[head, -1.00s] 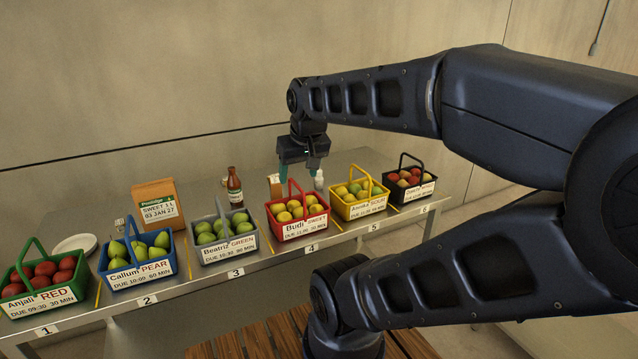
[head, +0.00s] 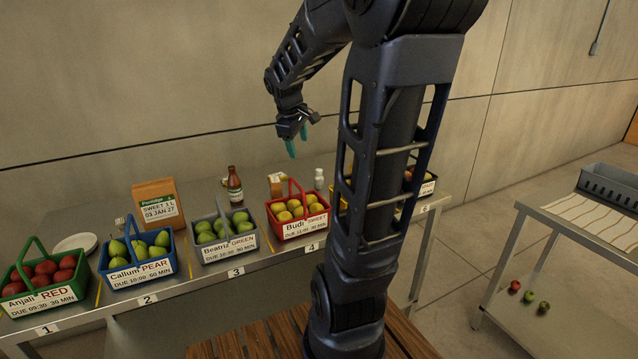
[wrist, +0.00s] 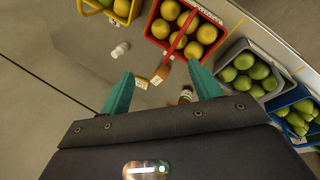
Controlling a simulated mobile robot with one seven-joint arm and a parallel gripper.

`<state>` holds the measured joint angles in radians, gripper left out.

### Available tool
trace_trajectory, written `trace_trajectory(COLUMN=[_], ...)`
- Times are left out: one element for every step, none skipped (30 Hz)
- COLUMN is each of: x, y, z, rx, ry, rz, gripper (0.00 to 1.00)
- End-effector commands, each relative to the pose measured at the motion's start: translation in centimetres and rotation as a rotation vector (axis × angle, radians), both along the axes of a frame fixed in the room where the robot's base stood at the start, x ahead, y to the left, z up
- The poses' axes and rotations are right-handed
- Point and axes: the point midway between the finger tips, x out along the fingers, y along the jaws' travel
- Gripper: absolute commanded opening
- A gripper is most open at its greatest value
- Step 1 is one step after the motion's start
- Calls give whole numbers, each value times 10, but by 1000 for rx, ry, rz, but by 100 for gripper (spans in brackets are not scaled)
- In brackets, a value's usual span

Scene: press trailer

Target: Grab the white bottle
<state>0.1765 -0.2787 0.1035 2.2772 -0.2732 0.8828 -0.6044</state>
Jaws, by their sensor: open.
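The white bottle (head: 319,179) is small and stands on the steel table behind the baskets, right of a small brown-and-white box (head: 276,184). In the wrist view the white bottle (wrist: 120,50) lies left of and beyond my left fingertip. My gripper (head: 297,146) hangs above the back of the table, well above the bottle and to its left. Its teal fingers are apart with nothing between them in grip; in the wrist view the gripper (wrist: 163,82) frames the small box (wrist: 159,75) below.
A brown bottle (head: 234,187) and a paper bag (head: 158,205) stand left on the table. The red basket (head: 301,229) of yellow fruit and other fruit baskets line the front edge. A second table (head: 590,225) with a grey crate stands at right.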

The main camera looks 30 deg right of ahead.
Motion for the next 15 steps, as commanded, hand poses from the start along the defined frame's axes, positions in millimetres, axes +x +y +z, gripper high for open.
trace_trajectory(x=[14, 21, 31, 38, 46, 55, 63, 70, 80, 87, 94, 104, 110, 117, 126], y=[-6, -10, -15, -18, -22, -27, -31, -35, -40, -44, -48, -53, -57, -62, -68], z=[-5, -7, -11, -14, -17, -21, -24, -28, -33, -37, -41, -46, -51, -55, -62], rx=[-20, -34, -52, -65, -77, -93, -104, -115, -129, -139, -150, -162, -171, -180, -190], ry=[23, 37, 54, 68, 81, 100, 113, 127, 144, 158, 172, 190, 204, 218, 236], rz=[35, 60, 96, 122, 147, 181, 206, 232, 268, 293, 321, 357, 383, 409, 444], gripper=[63, 63, 63, 63, 63, 63, 63, 63, 63, 63, 63, 63, 63, 63, 63])
